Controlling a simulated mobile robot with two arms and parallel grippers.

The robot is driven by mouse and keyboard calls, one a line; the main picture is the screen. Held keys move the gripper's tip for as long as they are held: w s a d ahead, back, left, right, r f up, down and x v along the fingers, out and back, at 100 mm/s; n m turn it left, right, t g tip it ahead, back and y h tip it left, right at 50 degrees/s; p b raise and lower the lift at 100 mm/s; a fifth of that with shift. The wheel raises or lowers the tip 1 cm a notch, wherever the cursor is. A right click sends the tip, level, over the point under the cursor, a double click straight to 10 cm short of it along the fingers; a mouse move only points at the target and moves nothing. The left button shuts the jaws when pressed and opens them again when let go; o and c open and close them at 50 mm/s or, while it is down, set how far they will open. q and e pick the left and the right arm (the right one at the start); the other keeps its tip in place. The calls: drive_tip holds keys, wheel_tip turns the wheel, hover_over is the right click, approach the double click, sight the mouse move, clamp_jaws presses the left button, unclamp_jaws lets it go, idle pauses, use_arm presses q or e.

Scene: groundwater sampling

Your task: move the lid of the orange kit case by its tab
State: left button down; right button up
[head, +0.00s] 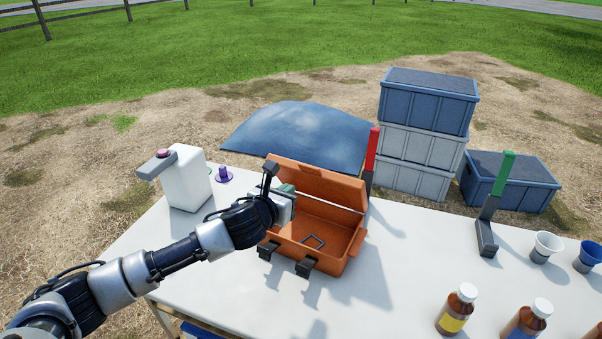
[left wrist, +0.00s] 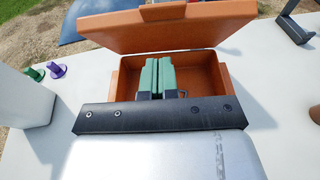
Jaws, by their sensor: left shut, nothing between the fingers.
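The orange kit case (head: 328,262) stands on the white table with its lid (head: 335,186) raised and leaning back from the opening. A dark wire loop (head: 313,241) shows at the case, and two dark latches (head: 306,267) are on its front. My right gripper is not in view.
A white dispenser (head: 187,182) and a purple piece (head: 224,174) stand left of the case. A red-handled post (head: 371,152) is behind it. A green-handled stand (head: 493,205), cups (head: 545,247) and brown bottles (head: 455,311) are to the right. Grey bins (head: 415,155) stand beyond the table.

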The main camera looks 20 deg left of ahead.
sight(306, 169)
use_arm(q)
drive_tip(key=w, duration=0.3)
drive_tip(key=w+d+p, duration=0.1)
drive_tip(key=w, duration=0.1)
drive_tip(key=shift+w+r, duration=0.2)
drive_tip(key=shift+r, duration=0.15)
drive_tip(key=shift+w+d+r, duration=0.1)
drive_tip(key=shift+w+r, duration=0.1)
drive_tip(key=shift+w, duration=0.4)
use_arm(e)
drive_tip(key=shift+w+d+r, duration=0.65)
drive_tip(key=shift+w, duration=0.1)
use_arm(q)
drive_tip(key=shift+r, duration=0.1)
